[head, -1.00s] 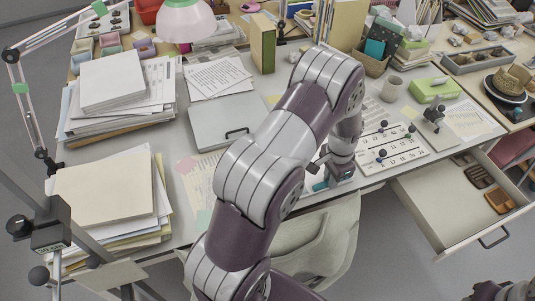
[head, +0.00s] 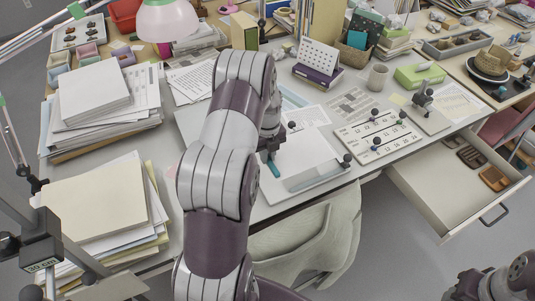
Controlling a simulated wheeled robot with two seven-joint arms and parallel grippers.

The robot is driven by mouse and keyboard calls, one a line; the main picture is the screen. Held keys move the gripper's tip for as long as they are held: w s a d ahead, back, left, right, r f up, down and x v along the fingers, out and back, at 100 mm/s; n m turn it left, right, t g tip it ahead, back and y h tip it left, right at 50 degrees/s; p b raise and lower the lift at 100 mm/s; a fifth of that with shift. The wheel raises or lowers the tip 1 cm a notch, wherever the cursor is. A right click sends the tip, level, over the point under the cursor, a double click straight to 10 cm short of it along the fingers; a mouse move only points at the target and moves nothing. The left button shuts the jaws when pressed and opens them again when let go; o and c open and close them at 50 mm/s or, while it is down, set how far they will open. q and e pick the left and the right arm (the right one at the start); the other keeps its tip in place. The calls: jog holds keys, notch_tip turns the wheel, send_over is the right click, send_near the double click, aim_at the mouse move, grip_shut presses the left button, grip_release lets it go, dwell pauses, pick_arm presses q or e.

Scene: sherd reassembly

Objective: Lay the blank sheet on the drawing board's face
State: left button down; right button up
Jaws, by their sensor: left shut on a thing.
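The drawing board (head: 319,176) lies near the front edge of the desk, with a grey-teal strip along its near side and small dark knobs at its edges. The blank sheet (head: 300,153) shows as a plain white area over the board's face; its left part is hidden behind my left arm. My left gripper (head: 272,166) points down at the sheet's left side and is shut on it, though the pinched edge is hard to see. Whether the sheet lies flat there, I cannot tell. My right gripper is out of view; only part of my right arm shows at the lower right.
Paper stacks (head: 95,205) fill the desk's left side, near a lamp (head: 168,18). A drawer (head: 440,185) is open. A chair (head: 310,240) stands in front.

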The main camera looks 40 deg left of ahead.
aim_at(267, 174)
pick_arm(q)
notch_tip(267, 174, down, 6)
jog(key=b, duration=0.5)
jog(key=shift+w+a, duration=0.1)
jog(key=shift+r, duration=0.15)
jog(key=shift+f, duration=0.55)
dwell(1.1)
jog(key=c, duration=0.5)
grip_release()
jog(key=shift+c, duration=0.2)
